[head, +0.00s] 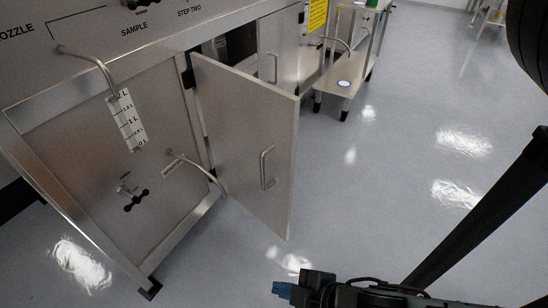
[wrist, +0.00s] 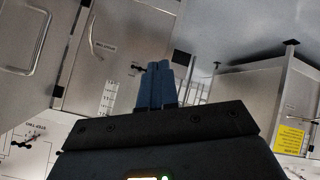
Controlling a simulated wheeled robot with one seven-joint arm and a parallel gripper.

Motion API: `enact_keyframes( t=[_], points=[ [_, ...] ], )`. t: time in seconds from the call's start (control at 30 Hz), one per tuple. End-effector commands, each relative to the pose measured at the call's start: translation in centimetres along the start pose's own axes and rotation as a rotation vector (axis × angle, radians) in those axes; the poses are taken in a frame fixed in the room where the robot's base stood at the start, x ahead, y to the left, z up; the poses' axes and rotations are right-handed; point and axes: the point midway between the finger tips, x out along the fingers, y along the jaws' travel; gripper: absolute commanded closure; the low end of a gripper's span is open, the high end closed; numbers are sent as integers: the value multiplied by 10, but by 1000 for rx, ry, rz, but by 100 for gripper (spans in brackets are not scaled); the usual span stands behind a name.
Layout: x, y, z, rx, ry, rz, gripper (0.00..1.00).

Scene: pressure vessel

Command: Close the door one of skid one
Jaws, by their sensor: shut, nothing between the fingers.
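A flat grey metal door (head: 240,135) of the skid (head: 90,180) stands swung open in the head view. Its left edge is at the hinge side, and a dark opening shows behind its top. A vertical bar handle (head: 266,167) is on its face near the free edge. My gripper (head: 283,290) is low in the head view, below the door and apart from it. In the wrist view its blue fingers (wrist: 156,84) are together and empty. That view looks upside down; a metal panel with a bar handle (wrist: 40,40), probably this door, is at upper left.
A hose-like tube (head: 205,172) sticks out left of the door. A graduated strip (head: 128,120) and a black valve knob (head: 136,200) are on the skid's front. A low metal cart (head: 345,80) stands behind the door. The floor (head: 400,150) to the right is clear.

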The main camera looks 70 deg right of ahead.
Motion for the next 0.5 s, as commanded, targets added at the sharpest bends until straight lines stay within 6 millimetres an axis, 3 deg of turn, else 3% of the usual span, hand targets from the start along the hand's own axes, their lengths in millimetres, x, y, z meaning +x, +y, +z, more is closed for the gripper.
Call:
enact_keyframes(
  t=[0.13, 0.27, 0.5],
  points=[
    [46, 11, 18, -90, -133, 81, 100],
    [88, 34, 33, -180, -295, 197, 100],
    [138, 99, 31, -287, -608, 476, 100]
  ],
)
